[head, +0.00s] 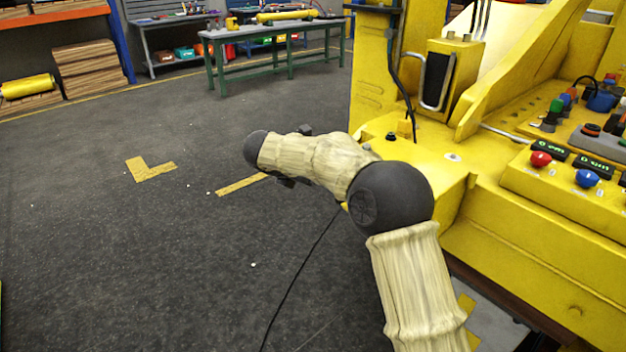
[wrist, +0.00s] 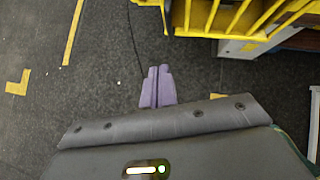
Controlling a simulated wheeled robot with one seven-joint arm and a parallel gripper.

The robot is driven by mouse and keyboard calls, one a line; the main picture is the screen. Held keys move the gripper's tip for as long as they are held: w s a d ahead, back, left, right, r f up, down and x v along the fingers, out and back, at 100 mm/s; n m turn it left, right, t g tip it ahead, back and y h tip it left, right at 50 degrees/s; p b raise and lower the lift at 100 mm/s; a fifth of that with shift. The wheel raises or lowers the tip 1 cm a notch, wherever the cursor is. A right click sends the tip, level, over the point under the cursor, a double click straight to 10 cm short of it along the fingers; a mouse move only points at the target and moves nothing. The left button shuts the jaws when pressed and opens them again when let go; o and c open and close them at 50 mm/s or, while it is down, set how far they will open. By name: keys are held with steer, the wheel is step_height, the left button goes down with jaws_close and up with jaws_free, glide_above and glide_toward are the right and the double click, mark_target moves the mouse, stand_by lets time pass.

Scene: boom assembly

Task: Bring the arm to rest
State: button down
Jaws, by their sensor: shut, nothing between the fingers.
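My gripper (wrist: 157,85) shows in the wrist view as two purple fingers lying side by side. The fingers are shut with nothing between them. They point over bare dark floor, with the yellow machine (wrist: 230,18) beyond them to the upper right. In the head view my arm, in a cream cover with dark joints, rises from the bottom right and bends to the left in front of the yellow machine (head: 560,235). The gripper's fingers cannot be made out in the head view.
The machine's control panel (head: 590,180) has red and blue knobs and small displays. A green workbench (head: 270,32) stands at the back, and shelves with stacked boards (head: 88,70) are at the upper left. A black cable (head: 297,272) lies on the floor.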

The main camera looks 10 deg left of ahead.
steer(key=shift+s+a+r, duration=0.1)
steer(key=d+r+n+t+y, duration=0.2)
steer(key=d+n, duration=0.4)
steer(key=n, duration=0.4)
steer(key=d+r+n+t+y, duration=0.25)
steer(key=d+n, duration=0.35)
steer(key=n, duration=0.5)
steer(key=s+d+f+n+g, duration=0.3)
steer(key=s+d+f+n, duration=0.3)
steer(key=s, duration=0.4)
steer(key=s+d+f+n+g+h, duration=0.1)
steer(key=s+d+f+n+g, duration=0.3)
steer(key=s+d+n, duration=0.45)
steer(key=s+d+f+n+g, duration=0.3)
steer(key=s+d+f+n, duration=0.2)
steer(key=s, duration=0.6)
step_height(320, 180, up, 20)
steer(key=p, duration=1.9)
steer(key=shift+s+f, duration=0.15)
steer(key=shift+s, duration=0.25)
